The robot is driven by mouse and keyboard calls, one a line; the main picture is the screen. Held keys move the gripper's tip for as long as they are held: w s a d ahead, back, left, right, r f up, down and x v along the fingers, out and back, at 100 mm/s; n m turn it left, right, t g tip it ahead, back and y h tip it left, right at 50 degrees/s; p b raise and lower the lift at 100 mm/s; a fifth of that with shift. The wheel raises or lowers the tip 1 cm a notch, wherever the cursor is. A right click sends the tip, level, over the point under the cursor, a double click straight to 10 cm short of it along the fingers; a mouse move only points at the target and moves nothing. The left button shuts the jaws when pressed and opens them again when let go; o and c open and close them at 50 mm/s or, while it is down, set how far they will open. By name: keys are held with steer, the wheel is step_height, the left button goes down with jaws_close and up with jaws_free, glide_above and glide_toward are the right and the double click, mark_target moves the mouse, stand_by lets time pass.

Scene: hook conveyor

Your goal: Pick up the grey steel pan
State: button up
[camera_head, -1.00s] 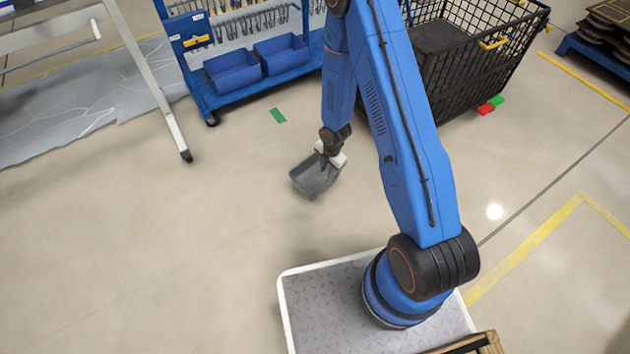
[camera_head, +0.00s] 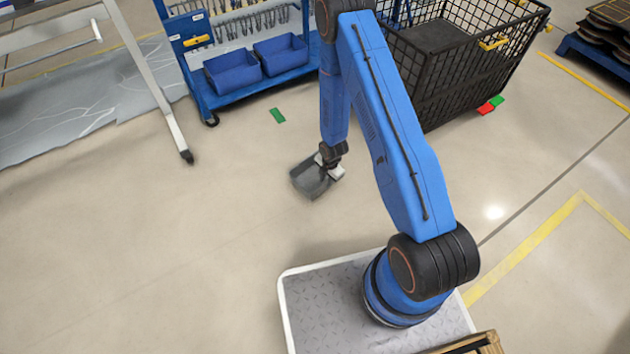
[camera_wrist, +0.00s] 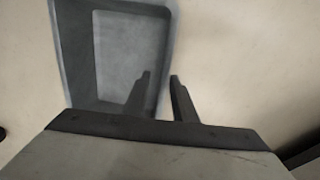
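The grey steel pan (camera_head: 307,181) rests on the floor in front of my base. In the wrist view the pan (camera_wrist: 78,50) fills the upper left, with its flat inside facing the camera. My gripper (camera_head: 326,175) is at the pan's right side. In the wrist view my gripper (camera_wrist: 159,76) has its two fingers apart, one over the inside of the pan and one just outside its right wall. A gap shows between the left finger and the wall. How deep the fingertips reach is hard to tell.
A blue rack with blue bins (camera_head: 233,71) stands behind, to the left. A black wire cage (camera_head: 455,75) stands at the back right. A grey table leg (camera_head: 150,80) is at the left. A green marker (camera_head: 277,115) lies behind the pan. The floor around the pan is clear.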

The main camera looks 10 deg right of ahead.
steer(key=shift+w+f, duration=0.15)
steer(key=shift+f, duration=1.4)
steer(key=shift+c, duration=0.3)
jaws_close()
